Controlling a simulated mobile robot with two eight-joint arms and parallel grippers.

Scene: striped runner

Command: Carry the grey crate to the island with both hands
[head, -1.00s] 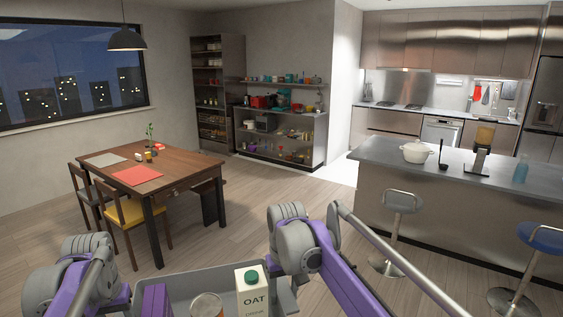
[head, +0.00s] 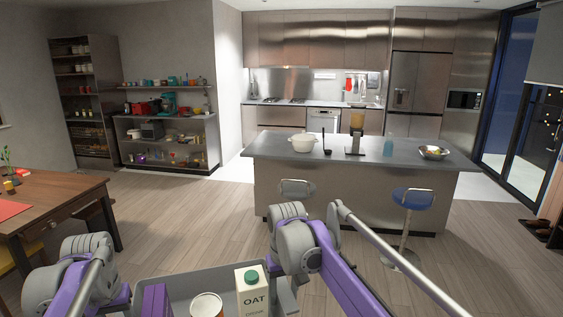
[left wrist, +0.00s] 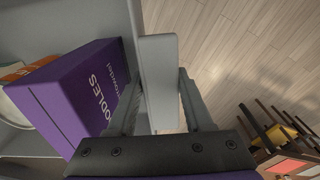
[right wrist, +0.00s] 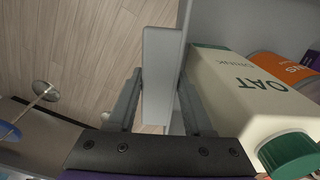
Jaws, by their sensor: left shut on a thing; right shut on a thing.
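The grey crate (head: 183,286) is held in front of me at the bottom of the head view. A purple noodle box (head: 157,300), a can (head: 206,305) and an oat drink carton (head: 252,291) stand in it. My left gripper (left wrist: 158,95) is shut on one crate wall in the left wrist view. My right gripper (right wrist: 160,95) is shut on the opposite wall in the right wrist view. In the head view my arms hide both grips. The island (head: 345,152) stands ahead, across open floor, with a grey top.
On the island are a white pot (head: 303,143), a dark stand (head: 355,140), a blue bottle (head: 388,146) and a bowl (head: 433,152). Its front left top is clear. A grey stool (head: 297,189) and a blue stool (head: 412,199) stand before it. The dining table (head: 50,205) is left.

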